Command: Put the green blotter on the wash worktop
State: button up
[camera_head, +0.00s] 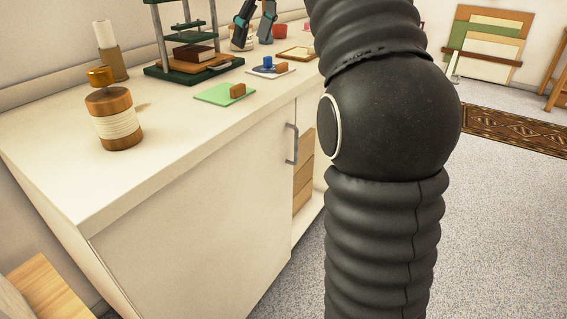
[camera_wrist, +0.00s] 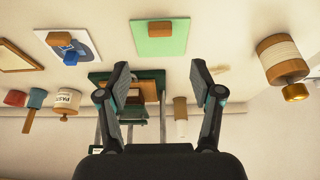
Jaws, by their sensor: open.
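A flat green sheet, which looks like the green blotter (camera_head: 219,96), lies on the pale worktop (camera_head: 185,135) near its front edge. A small brown wooden block (camera_head: 237,90) rests on it. In the wrist view the green blotter (camera_wrist: 150,45) is at top centre, beyond my fingertips. My gripper (camera_wrist: 160,75) is open and empty, its fingers spread wide. It also shows at the top of the head view (camera_head: 252,30), over the worktop behind the blotter. My arm hides part of the right side. Which surface is the wash worktop, I cannot tell.
A dark green press (camera_head: 190,70) stands behind the blotter. A wooden jar with a wound band (camera_head: 115,120) stands at left. A white sheet with blue print (camera_head: 285,71) and a framed tray (camera_head: 298,54) lie beyond.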

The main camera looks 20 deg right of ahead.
jog(key=s+a+f+m+t+h, duration=0.2)
jog(key=s+f+m, duration=0.5)
jog(key=s+f, duration=1.9)
notch_tip(320, 180, down, 3)
jog(key=shift+s+a+f+h, duration=0.15)
jog(key=shift+s+a+h, duration=0.15)
jog(key=shift+s+a, duration=0.1)
jog(key=shift+c, duration=0.3)
